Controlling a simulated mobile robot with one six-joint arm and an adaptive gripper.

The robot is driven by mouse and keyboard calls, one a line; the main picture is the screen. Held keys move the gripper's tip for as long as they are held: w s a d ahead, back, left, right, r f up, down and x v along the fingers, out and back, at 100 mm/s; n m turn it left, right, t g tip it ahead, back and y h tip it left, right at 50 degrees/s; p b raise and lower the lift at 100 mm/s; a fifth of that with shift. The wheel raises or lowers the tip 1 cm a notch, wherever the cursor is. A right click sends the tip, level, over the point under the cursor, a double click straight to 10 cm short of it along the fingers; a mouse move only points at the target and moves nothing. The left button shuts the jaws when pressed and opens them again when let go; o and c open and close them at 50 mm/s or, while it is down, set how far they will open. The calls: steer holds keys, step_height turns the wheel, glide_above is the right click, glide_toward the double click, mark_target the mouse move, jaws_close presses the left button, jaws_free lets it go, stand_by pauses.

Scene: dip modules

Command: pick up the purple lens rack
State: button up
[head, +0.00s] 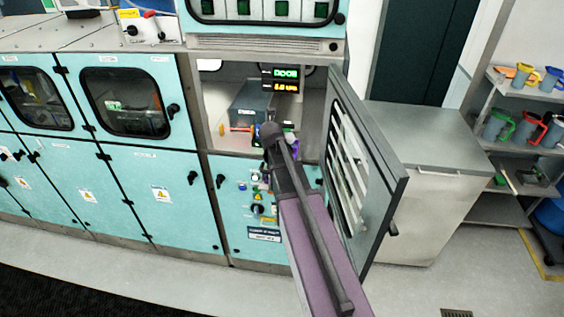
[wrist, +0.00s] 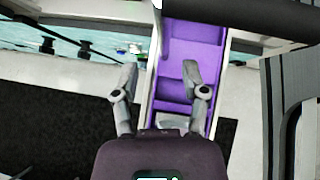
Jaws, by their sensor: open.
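The purple lens rack (wrist: 194,54) shows in the wrist view as a long purple piece with recessed sections between pale edges. It lies beyond my gripper (wrist: 160,76), right of centre. In the head view a small purple patch (head: 289,128), perhaps the rack, shows inside the open cabinet. My arm hides most of that spot and the gripper.
The cabinet door (head: 375,165) stands open to the right of my arm. A grey box (head: 250,103) and an orange-ended rod (head: 236,129) are inside the cabinet, left of my arm. A grey-topped counter (head: 420,135) and shelves with coloured jugs stand farther right.

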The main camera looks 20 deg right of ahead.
steer(key=shift+f, duration=0.1)
stand_by(0.3)
steer(key=shift+d+b+x, duration=0.15)
steer(key=shift+b+x, duration=0.75)
steer(key=shift+x, duration=0.4)
steer(key=shift+d+b+x, duration=0.15)
steer(key=shift+b+x, duration=0.7)
steer(key=shift+x, duration=0.5)
steer(key=shift+c, duration=0.2)
jaws_close()
